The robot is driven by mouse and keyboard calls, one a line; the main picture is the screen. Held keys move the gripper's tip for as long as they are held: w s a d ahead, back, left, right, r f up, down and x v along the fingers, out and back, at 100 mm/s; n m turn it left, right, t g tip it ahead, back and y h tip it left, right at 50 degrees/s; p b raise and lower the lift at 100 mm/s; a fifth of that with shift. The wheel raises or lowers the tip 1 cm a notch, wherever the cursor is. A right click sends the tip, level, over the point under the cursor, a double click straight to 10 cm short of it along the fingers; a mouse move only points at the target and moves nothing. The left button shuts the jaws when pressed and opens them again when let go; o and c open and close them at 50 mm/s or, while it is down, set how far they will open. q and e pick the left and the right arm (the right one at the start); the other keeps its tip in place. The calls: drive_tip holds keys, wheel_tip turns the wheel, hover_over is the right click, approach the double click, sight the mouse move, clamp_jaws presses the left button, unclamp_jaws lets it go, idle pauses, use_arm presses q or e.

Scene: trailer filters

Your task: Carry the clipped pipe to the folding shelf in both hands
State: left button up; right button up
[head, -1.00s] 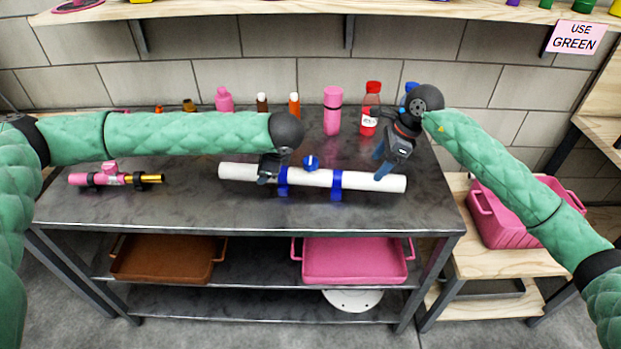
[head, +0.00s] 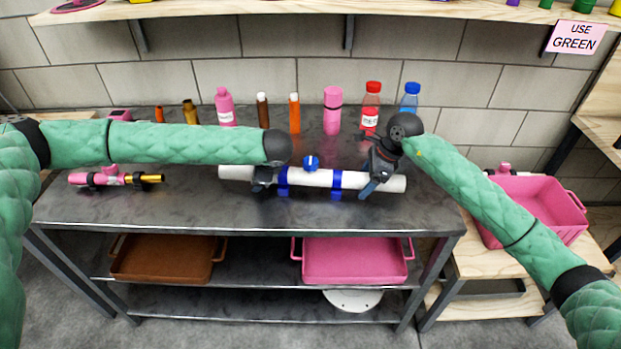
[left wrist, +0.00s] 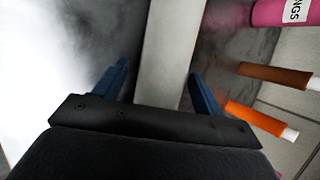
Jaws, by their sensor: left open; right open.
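The clipped pipe (head: 312,178) is a long white tube held by blue clips, with a blue knob (head: 311,162) on it. It lies across the dark metal workbench (head: 200,207). My left gripper (head: 262,185) is at the pipe's left part. In the left wrist view its open fingers (left wrist: 157,88) stand on either side of the white pipe (left wrist: 170,50). My right gripper (head: 370,186) is open at the pipe's right end, with a blue finger in front of the tube. I cannot tell whether it touches the pipe. I cannot identify the folding shelf with certainty.
Several bottles and tubes, including a pink one (head: 333,110) and a red one (head: 371,106), stand behind the pipe. A pink-and-gold assembly (head: 115,178) lies at left. A pink crate (head: 540,205) sits on the wooden stand at right.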

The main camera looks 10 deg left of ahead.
use_arm(q)
drive_tip(key=c, duration=1.5)
use_arm(e)
drive_tip(key=c, duration=1.5)
use_arm(q)
drive_tip(key=shift+o, duration=0.2)
use_arm(e)
drive_tip(key=shift+o, duration=0.2)
use_arm(q)
drive_tip(key=shift+r, duration=0.15)
use_arm(e)
drive_tip(key=shift+r, duration=0.15)
